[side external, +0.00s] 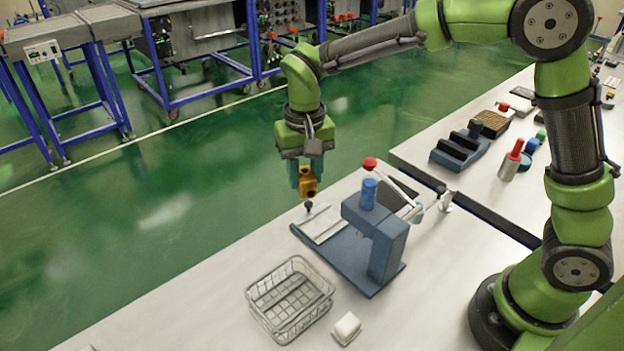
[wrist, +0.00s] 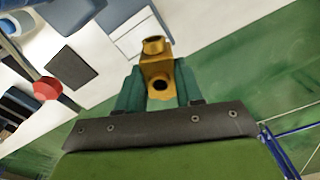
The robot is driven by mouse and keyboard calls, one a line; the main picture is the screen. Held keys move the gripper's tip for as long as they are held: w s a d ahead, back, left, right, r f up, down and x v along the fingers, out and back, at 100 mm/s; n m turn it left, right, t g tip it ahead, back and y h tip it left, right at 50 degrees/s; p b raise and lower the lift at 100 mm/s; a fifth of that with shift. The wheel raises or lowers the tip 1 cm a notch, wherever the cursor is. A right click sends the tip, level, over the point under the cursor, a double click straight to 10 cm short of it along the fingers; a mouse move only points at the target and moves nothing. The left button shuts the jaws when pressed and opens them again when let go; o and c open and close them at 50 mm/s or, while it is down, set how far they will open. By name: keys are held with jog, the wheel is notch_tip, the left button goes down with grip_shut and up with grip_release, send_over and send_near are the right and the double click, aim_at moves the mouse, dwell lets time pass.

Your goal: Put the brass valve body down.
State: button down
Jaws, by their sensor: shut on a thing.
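The brass valve body (side external: 308,182) is a small gold-coloured block with round ports. It is held in my gripper (side external: 306,166), which points down and is shut on it. In the side view it hangs in the air by the far edge of the table, with the green floor behind it. In the wrist view the valve body (wrist: 157,68) sits between the two teal fingers of my gripper (wrist: 158,90), with two open ports showing. It touches nothing else that I can see.
A blue press fixture (side external: 372,245) with a red knob (side external: 370,163) stands close by on the white table (side external: 200,315). A wire basket (side external: 290,300) and a small white block (side external: 346,328) are nearer the front. Table left of the basket is mostly clear.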

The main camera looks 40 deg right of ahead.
aim_at(322, 222)
jog(key=d+f+m, duration=0.1)
jog(key=f+m, duration=0.2)
jog(key=m, duration=0.1)
jog(key=d+f+m, duration=0.1)
jog(key=f+m, duration=0.3)
jog(key=m, duration=0.1)
jog(key=s+d+f+m, duration=0.1)
jog(key=f+m, duration=0.2)
jog(key=m, duration=0.1)
jog(key=shift+d+f+m, duration=0.3)
jog(key=shift+d+m, duration=0.1)
jog(key=shift+f, duration=0.1)
jog(key=c, duration=1)
grip_release()
